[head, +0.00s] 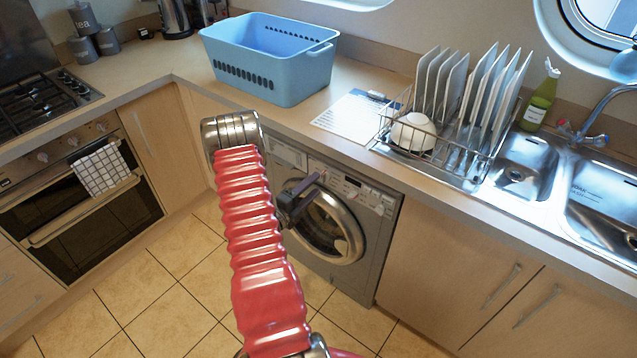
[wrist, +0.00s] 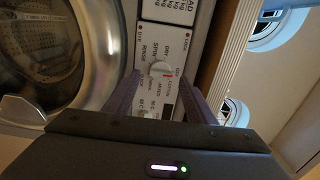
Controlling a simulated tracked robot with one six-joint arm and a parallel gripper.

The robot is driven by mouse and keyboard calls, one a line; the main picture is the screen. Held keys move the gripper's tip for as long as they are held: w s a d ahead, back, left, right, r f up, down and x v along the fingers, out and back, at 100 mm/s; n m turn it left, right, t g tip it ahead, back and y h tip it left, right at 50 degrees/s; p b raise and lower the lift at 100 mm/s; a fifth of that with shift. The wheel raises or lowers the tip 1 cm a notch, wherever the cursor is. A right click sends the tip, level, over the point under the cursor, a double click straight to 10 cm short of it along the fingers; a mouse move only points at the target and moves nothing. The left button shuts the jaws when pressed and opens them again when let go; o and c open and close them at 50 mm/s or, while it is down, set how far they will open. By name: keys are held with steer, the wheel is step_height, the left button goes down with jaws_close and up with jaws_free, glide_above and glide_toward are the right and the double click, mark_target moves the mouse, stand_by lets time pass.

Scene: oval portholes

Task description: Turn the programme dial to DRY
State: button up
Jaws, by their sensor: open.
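The programme dial (wrist: 160,69) is a small pale round knob on the washing machine's white control panel, in the wrist view. Printed words, among them RINSE, SPIN and DRY, stand sideways by it. Which one the dial points at is too small to tell. My gripper (wrist: 161,80) is open, with one dark finger on each side of the dial; whether either touches it I cannot tell. In the head view my gripper (head: 312,186) is at the upper front of the grey washing machine (head: 380,235), and I cannot make out the dial there.
The round door (head: 345,235) of the machine is shut, just below my gripper. The worktop above holds a blue basket (head: 290,85), a paper sheet (head: 352,118) and a dish rack (head: 440,150). An oven (head: 80,200) stands at left. The tiled floor (head: 150,300) is clear.

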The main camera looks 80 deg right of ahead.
mark_target(322, 180)
steer(key=shift+x, duration=1.8)
steer(key=shift+c, duration=0.3)
steer(key=c, duration=1)
